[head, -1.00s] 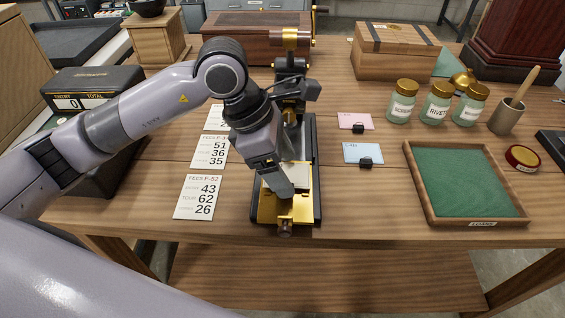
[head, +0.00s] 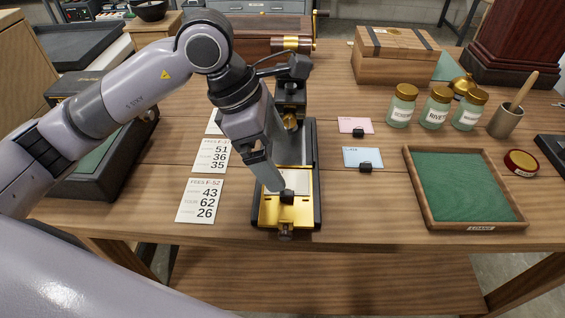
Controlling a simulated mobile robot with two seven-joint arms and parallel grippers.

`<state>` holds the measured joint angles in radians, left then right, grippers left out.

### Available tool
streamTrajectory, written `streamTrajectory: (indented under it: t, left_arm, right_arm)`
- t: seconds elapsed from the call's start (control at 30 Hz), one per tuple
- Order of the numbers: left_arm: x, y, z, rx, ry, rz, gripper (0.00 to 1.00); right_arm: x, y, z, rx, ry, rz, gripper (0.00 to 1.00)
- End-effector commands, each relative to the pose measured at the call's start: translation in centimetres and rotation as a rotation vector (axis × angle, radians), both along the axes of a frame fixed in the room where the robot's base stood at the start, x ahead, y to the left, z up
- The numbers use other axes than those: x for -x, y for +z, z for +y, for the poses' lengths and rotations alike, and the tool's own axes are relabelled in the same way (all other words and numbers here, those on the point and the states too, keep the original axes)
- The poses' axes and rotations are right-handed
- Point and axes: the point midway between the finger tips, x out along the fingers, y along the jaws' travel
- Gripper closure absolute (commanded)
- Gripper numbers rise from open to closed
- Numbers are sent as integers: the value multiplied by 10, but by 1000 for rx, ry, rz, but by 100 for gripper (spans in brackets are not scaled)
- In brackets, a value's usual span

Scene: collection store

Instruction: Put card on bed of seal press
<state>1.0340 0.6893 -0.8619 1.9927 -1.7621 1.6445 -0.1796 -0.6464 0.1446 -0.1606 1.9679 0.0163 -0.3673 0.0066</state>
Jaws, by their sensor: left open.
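The seal press (head: 293,88) stands on the table with its gold bed (head: 268,213) at the near end. A pale card (head: 302,182) lies on the bed, with a small black clip or grip block (head: 287,197) at its near side. My left gripper (head: 274,184) is open, just left of and above the black block, and hides part of the card. Whether a finger still touches the block I cannot tell. My right gripper is out of view.
Pink (head: 355,125) and blue (head: 363,157) cards with black clips lie right of the press. A green-lined tray (head: 411,185) is further right, with jars (head: 436,108) behind. Printed number sheets (head: 200,200) lie left.

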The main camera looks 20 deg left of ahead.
Motion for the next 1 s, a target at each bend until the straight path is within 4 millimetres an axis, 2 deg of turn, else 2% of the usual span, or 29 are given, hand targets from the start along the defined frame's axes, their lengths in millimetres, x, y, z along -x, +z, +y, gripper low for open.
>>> streamTrajectory:
  t: [0.03, 0.2, 0.4, 1.0]
  left_arm:
    - [0, 13, 5, -1, 3, -6, 0]
    - [5, 46, 19, -1, 1, -5, 0]
    - [8, 68, 27, -1, 1, -2, 0]
    - [9, 73, 30, -1, 0, 0, 0]
  right_arm:
    - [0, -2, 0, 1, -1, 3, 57]
    - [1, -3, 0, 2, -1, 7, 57]
    - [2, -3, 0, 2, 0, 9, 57]
    - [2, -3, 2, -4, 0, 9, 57]
